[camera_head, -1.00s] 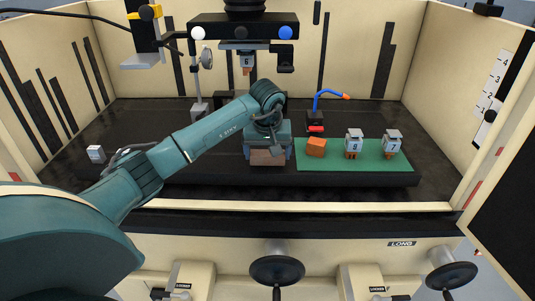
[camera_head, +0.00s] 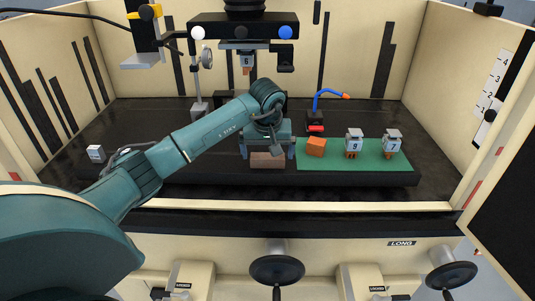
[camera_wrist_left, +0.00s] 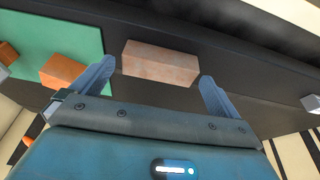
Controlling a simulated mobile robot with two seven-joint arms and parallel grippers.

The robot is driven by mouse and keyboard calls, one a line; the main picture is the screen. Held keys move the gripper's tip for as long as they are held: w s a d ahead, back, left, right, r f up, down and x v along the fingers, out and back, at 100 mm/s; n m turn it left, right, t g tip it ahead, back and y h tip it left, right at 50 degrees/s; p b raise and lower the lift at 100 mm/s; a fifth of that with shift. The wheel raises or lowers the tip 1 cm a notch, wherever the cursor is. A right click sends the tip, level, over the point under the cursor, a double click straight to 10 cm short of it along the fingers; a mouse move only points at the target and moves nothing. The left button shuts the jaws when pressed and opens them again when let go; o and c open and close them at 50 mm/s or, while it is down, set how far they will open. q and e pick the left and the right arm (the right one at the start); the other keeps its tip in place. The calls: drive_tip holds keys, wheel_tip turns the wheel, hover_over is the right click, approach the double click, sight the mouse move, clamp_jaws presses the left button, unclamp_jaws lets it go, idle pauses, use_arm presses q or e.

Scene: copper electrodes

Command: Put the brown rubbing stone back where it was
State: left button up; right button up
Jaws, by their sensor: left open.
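The brown rubbing stone (camera_head: 267,161) is a flat reddish-brown block lying on the dark table slab, just left of the green mat (camera_head: 310,165). It also shows in the left wrist view (camera_wrist_left: 160,62), between the two fingers and a little beyond their tips. My left gripper (camera_head: 267,152) is open and empty above the stone, with one finger to each side and a gap to the stone on both sides. Its fingers show in the left wrist view (camera_wrist_left: 157,72). My right gripper is not in view.
On the green mat are an orange block (camera_head: 316,147) and two copper electrodes with grey holders, numbered 9 (camera_head: 354,147) and 7 (camera_head: 393,146). A blue hose (camera_head: 328,94) stands behind the mat. A small white block (camera_head: 96,153) lies far left. The machine head (camera_head: 243,26) hangs above.

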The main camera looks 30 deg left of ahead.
use_arm(q)
drive_tip(key=v, duration=1.1)
drive_tip(key=s+d+f+n+g+h, duration=0.1)
drive_tip(key=s+d+f+h, duration=0.2)
drive_tip(key=d, duration=0.5)
drive_tip(key=s+d+f+n+g+h, duration=0.1)
drive_tip(key=s+d+f+h, duration=0.1)
drive_tip(key=d+f+h, duration=0.35)
drive_tip(key=s+d+f+n+h, duration=0.2)
drive_tip(key=d+h, duration=0.1)
drive_tip(key=d, duration=0.6)
drive_tip(key=s+d+r+n+t+h, duration=0.5)
drive_tip(key=d+n+h, duration=0.45)
drive_tip(key=n, duration=0.55)
drive_tip(key=a+f+n+t+y, duration=0.35)
drive_tip(key=n+t+y, duration=0.2)
drive_tip(key=n, duration=0.85)
drive_tip(key=a+f+n+t+y, duration=0.2)
drive_tip(key=a+n+t+y, duration=0.3)
drive_tip(key=n, duration=0.9)
drive_tip(key=s+a+f+n+g+y, duration=0.2)
drive_tip(key=s+f+n+g+y, duration=0.2)
drive_tip(key=s+f+n, duration=0.7)
wheel_tip(320, 180, down, 4)
drive_tip(key=n+g, duration=0.1)
drive_tip(key=n, duration=0.4)
drive_tip(key=shift+s+a+r, duration=0.2)
drive_tip(key=shift+a, duration=0.2)
